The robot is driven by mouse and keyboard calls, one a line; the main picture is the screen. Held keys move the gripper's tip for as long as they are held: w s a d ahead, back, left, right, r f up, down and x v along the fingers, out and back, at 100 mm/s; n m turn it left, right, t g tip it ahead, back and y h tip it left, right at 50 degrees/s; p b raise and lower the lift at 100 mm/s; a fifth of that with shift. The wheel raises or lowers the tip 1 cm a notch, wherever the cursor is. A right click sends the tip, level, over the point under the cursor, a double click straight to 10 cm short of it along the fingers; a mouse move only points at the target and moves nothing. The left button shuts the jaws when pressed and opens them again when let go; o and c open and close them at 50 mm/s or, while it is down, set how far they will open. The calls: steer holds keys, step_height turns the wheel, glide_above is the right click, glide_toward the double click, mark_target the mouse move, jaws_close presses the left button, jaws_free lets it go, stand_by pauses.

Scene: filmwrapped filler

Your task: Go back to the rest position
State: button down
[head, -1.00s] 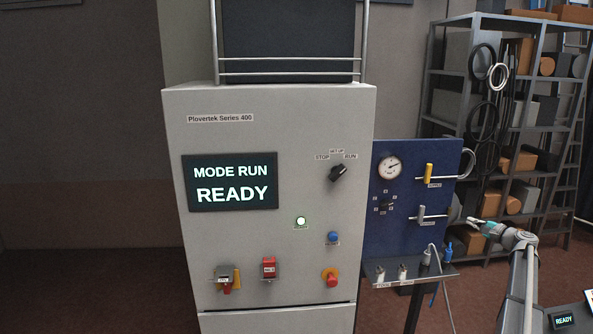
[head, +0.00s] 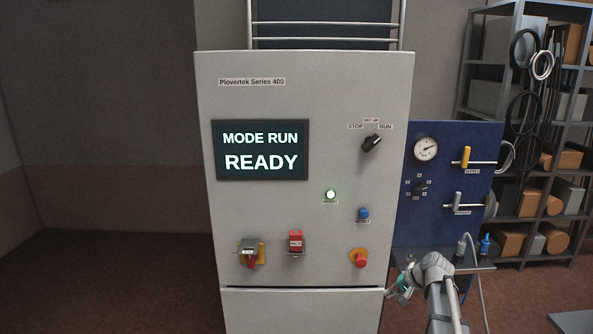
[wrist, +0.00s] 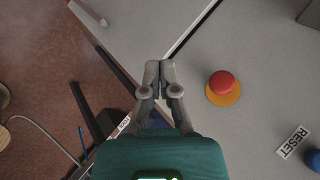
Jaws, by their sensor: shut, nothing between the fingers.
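My gripper (head: 394,290) is at the lower right of the cabinet in the head view, beside its front edge and below the blue panel. In the wrist view my gripper (wrist: 160,68) has its two fingertips together and holds nothing. The cabinet (head: 320,90) is light grey, and its screen (head: 261,150) reads MODE RUN, READY. The black selector knob (head: 372,143) sits below the STOP, SET UP and RUN labels. A round light (head: 330,195) glows whitish green.
A red mushroom button on a yellow base (head: 360,259) is close to my gripper. The blue reset button (head: 363,213) is above it. A blue gauge panel (head: 455,150) and shelves (head: 517,130) stand to the right. The floor at left (head: 110,270) is clear.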

steer(key=s+a+f+n+g+h+b, duration=0.2)
steer(key=s+a+f, duration=0.3)
steer(key=s, duration=0.5)
steer(key=s+a+f+n+g+h+b, duration=0.2)
steer(key=s+a+f+n+h+b, duration=0.2)
steer(key=s, duration=0.6)
steer(key=a+f, duration=0.2)
steer(key=a, duration=0.1)
steer(key=shift+f+b, duration=0.25)
steer(key=shift+b, duration=0.1)
steer(key=shift+s, duration=0.2)
